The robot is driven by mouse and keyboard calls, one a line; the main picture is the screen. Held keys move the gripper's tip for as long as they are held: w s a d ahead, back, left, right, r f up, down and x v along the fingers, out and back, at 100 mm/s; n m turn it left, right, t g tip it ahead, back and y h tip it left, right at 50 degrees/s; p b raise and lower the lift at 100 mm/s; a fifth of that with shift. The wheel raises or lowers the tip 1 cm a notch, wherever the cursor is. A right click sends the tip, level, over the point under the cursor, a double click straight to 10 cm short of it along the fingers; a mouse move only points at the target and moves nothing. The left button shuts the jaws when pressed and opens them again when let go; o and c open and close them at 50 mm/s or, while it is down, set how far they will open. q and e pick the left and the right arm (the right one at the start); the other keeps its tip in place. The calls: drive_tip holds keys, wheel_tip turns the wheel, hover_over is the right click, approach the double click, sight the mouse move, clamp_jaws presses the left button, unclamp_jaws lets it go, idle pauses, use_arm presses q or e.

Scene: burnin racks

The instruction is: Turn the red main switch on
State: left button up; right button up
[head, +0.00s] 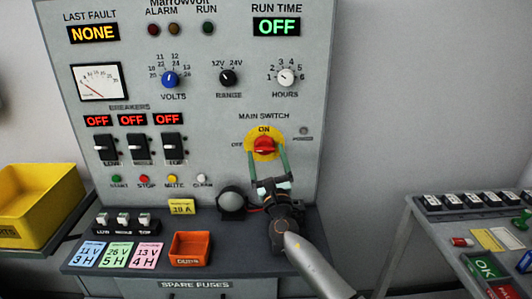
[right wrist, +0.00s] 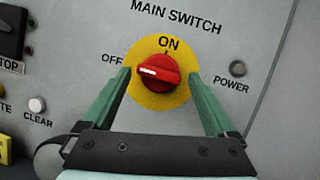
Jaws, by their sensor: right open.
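The main switch is a red knob (head: 264,146) on a yellow disc (head: 265,133) low on the right of the grey panel. In the right wrist view the red knob (right wrist: 157,71) has its white mark pointing left, towards the OFF label (right wrist: 112,60); the ON label (right wrist: 169,43) is above it. My right gripper (head: 268,147) is open, its green fingers pointing at the panel, one on each side of the knob. In the right wrist view there is a gap between the knob and each finger. My left gripper is not in view.
The panel also has a volts knob (head: 170,79), a range knob (head: 228,78) and an hours knob (head: 286,76). An orange bin (head: 190,249) and coloured cards stand on the ledge below. A yellow crate (head: 40,205) is at left, a side table (head: 420,222) at right.

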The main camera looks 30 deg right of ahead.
drive_tip(key=shift+w+d+r, duration=0.2)
drive_tip(key=shift+w, duration=0.25)
drive_tip(key=c, duration=1.2)
